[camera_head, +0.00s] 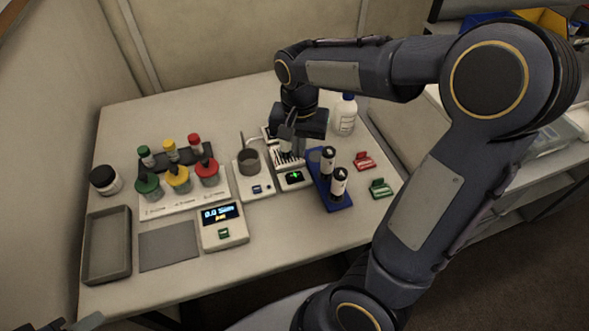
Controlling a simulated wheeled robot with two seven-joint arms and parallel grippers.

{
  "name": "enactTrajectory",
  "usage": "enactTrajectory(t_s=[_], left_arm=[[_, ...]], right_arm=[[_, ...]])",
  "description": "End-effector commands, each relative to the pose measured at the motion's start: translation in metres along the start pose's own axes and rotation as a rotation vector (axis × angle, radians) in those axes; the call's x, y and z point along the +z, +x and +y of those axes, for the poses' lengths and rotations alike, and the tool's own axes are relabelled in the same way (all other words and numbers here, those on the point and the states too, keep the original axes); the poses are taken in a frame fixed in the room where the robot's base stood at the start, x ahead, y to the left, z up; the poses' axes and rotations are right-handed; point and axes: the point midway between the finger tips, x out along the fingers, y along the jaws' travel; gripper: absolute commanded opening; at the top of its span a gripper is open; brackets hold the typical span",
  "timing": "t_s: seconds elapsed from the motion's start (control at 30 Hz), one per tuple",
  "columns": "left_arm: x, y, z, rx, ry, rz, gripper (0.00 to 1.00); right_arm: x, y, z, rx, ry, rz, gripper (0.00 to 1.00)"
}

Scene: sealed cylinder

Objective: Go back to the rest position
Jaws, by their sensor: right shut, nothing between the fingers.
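My right arm comes in from the right and reaches over the table (270,268). My right gripper (288,146) points down near the table's back middle, shut and empty. It is in front of a white device with dark slots (290,158) and just above a small device with a green display (294,178). I cannot tell whether it touches either one. A blue rack (338,203) to its right holds two black-capped tubes (328,160) upright. Only a sliver of dark parts shows at the bottom left corner; my left gripper's fingers are not in view.
A white bottle (345,115) stands behind the gripper, to the right. Red (364,160) and green (380,188) small items lie right of the rack. A grey cup (249,161) on a scale, coloured-capped jars (177,180), a display box (222,225) and a grey tray (107,246) are left.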

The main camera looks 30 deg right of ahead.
Motion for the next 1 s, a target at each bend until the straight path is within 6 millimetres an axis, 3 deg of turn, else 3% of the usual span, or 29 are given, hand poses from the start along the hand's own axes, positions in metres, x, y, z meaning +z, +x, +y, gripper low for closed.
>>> enactTrajectory(t_s=[0.57,0.73,1.0], left_arm=[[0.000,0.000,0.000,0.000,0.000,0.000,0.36],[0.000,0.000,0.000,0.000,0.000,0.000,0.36],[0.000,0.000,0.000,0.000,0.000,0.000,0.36]], right_arm=[[0.005,-0.003,0.003,-0.027,-0.016,-0.004,0.00],[0.037,-0.017,0.021,-0.175,-0.129,-0.007,0.00],[0.115,-0.034,0.049,-0.442,-0.413,0.138,0.00]])
